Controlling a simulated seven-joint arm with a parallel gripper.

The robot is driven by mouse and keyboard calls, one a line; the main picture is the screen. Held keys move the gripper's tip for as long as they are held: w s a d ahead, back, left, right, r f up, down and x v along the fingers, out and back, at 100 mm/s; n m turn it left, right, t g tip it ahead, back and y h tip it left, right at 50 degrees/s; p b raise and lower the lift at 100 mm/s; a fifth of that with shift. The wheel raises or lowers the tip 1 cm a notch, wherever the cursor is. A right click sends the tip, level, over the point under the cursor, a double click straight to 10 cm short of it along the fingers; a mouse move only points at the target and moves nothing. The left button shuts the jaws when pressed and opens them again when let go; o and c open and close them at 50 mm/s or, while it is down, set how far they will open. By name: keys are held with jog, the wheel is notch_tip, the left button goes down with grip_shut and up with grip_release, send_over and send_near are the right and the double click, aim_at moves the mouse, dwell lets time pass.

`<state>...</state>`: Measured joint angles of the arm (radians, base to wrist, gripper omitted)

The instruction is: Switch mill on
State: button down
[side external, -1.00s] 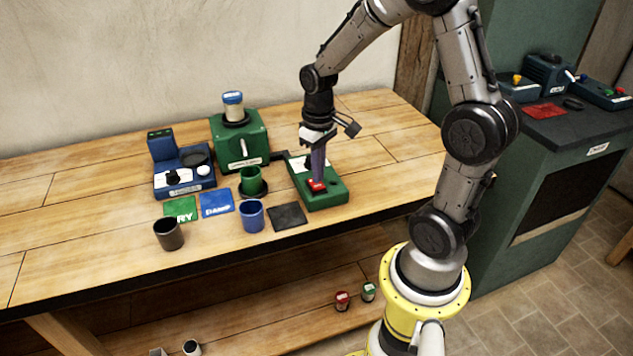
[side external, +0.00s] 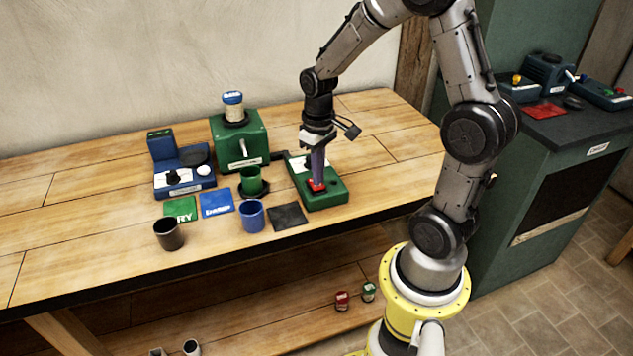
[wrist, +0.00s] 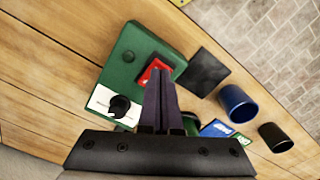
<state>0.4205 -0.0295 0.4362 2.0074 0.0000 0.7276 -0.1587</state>
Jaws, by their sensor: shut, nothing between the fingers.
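The green mill (side external: 238,143) stands on the bench with a blue-lidded jar on top. To its right lies a green control box (side external: 328,199), also in the wrist view (wrist: 122,68).
A green cup (side external: 251,182) stands at the mill's front. A blue cup (side external: 252,216), a dark cup (side external: 168,234), a black pad (side external: 288,216) and green and blue cards lie nearby. A blue scale (side external: 184,175) is at left. The bench's right end is clear.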

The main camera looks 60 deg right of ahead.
jog(key=shift+f, duration=0.6)
dwell(0.3)
jog(key=shift+r, duration=3.55)
jog(key=s+a+r+n+t, duration=0.3)
jog(key=s+a+r+t, duration=0.1)
jog(key=a+r, duration=0.5)
jog(key=s+a+t, duration=0.1)
jog(key=s+a, duration=0.2)
jog(key=s, duration=0.4)
jog(key=shift+s+a+t, duration=0.3)
jog(key=shift+s, duration=0.1)
